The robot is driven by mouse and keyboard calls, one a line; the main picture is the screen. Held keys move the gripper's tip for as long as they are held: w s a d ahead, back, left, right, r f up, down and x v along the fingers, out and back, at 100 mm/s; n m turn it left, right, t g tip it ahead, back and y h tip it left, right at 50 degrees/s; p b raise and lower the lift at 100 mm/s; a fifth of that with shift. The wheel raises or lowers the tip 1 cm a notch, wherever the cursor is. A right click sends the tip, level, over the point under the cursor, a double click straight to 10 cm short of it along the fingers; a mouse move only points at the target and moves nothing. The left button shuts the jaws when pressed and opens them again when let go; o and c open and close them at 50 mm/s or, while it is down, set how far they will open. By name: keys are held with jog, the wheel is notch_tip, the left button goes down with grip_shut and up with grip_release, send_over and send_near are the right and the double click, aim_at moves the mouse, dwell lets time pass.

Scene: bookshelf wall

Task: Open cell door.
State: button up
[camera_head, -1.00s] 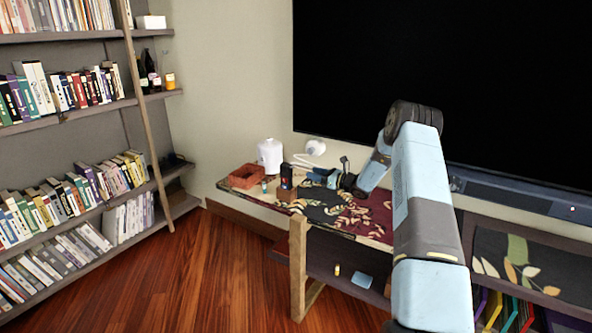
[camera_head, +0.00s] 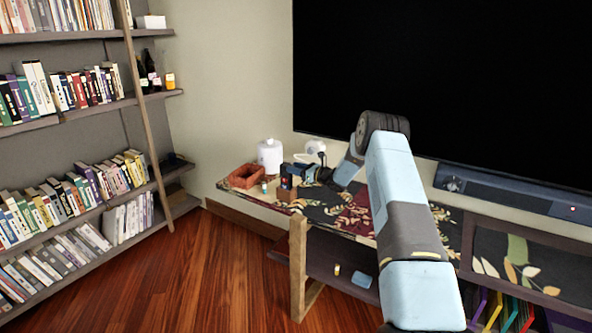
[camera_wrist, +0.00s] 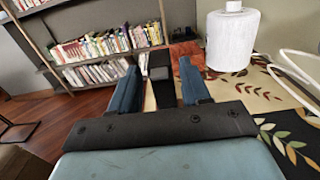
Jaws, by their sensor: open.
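A small dark upright device (camera_head: 286,181) stands near the left end of the long table; it may be the cell, but its door is too small to make out. My gripper (camera_head: 293,172) is low over the table, right beside the device. In the wrist view, my gripper (camera_wrist: 160,82) has its two blue fingers spread apart. A black upright block (camera_wrist: 160,80), seemingly the same device, shows between them. I cannot tell whether the fingers touch it. The lower part of the block is hidden by the gripper's dark crossbar.
A reddish-brown tray (camera_head: 245,177) and a white canister (camera_head: 269,156) stand close behind the device. A small bottle (camera_head: 264,187) is left of it. A white lamp-like object (camera_head: 316,147) is behind my gripper. A bookshelf (camera_head: 75,119) fills the left wall.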

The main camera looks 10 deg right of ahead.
grip_shut()
jog(key=shift+r, duration=0.15)
dwell(0.4)
